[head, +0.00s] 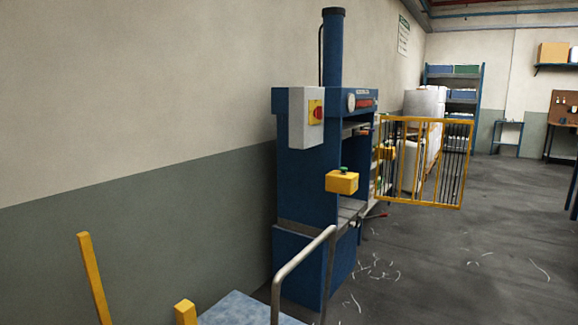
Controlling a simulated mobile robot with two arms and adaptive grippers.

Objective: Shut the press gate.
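The press (303,205) is a tall blue machine against the wall in the middle of the head view. Its gate (418,205) is a yellow frame with dark vertical bars. The gate stands open, swung out to the right of the press over the floor. Part of the gate's near edge lies close to the press's far front side; the hinge is not clear. Neither of my grippers is in view.
A grey box with a red switch (316,112) and a yellow button box (342,182) stick out from the press. A blue cart top with a metal handle (300,258) and yellow posts (94,279) stand in front. Wrapped goods (425,105) stand behind the gate. Curly shavings lie on open floor at right.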

